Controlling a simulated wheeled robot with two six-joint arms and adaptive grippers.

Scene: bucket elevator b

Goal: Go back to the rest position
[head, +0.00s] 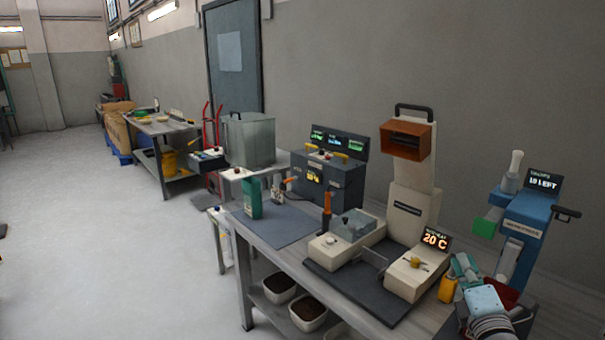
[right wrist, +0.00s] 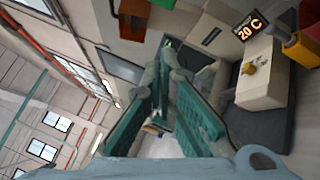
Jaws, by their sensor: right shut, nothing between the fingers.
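My right gripper (head: 464,266) shows at the lower right of the head view, with teal fingers, over the right part of the workbench. In the right wrist view the fingers (right wrist: 166,58) come together at the tips, with nothing between them. The gripper is beside a cream machine with a "20 C" display (head: 436,240) and a yellow knob. That display also shows in the right wrist view (right wrist: 248,28). My left gripper is in neither view.
A yellow container (head: 447,289) and a red bin (head: 502,294) are close to my right gripper. A blue machine (head: 528,222) stands behind it. A tall cream machine (head: 409,212) rises to the left. Open floor (head: 110,250) lies left of the bench.

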